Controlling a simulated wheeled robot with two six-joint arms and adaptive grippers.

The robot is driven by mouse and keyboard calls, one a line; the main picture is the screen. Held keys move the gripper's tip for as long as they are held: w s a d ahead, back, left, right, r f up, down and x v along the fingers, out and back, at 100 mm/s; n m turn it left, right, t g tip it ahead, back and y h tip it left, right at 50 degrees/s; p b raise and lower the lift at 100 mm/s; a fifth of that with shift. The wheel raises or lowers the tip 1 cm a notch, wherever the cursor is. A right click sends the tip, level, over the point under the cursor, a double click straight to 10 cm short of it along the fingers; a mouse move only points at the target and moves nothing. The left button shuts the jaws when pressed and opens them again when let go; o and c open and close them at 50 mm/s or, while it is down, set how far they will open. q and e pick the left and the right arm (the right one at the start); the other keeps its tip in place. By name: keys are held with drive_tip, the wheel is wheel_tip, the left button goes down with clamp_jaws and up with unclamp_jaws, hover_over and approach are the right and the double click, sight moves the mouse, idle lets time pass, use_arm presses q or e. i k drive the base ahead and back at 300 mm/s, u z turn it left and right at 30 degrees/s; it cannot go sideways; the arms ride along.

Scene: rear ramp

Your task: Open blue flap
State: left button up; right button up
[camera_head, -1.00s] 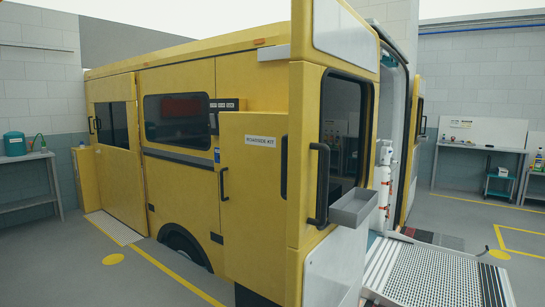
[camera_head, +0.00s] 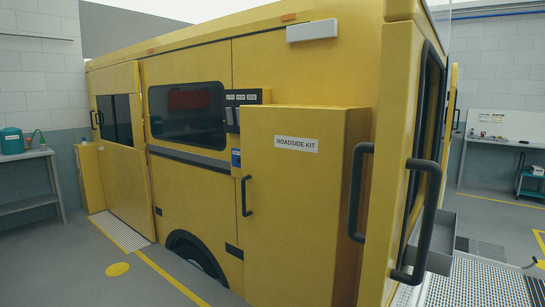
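A small blue panel (camera_head: 236,158) sits on the side of the yellow vehicle (camera_head: 190,65), left of the cabinet marked ROADSIDE KIT (camera_head: 300,200). It is too small to tell if it is the flap or a label, or how it is hinged. The cabinet juts out from the side and may hide part of the wall behind it. Neither of my grippers is in view.
An open rear door (camera_head: 405,160) with black handles stands close at the right, with a grey tray (camera_head: 442,225) behind it. A metal ramp (camera_head: 480,283) lies at the lower right. The floor along the vehicle's left side (camera_head: 120,285) is clear.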

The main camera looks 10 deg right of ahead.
sight(236, 152)
drive_tip(key=z, duration=0.05)
drive_tip(key=i, duration=0.75)
drive_tip(key=u, duration=0.9)
drive_tip(key=i, duration=2.35)
drive_tip(key=z, duration=3.05)
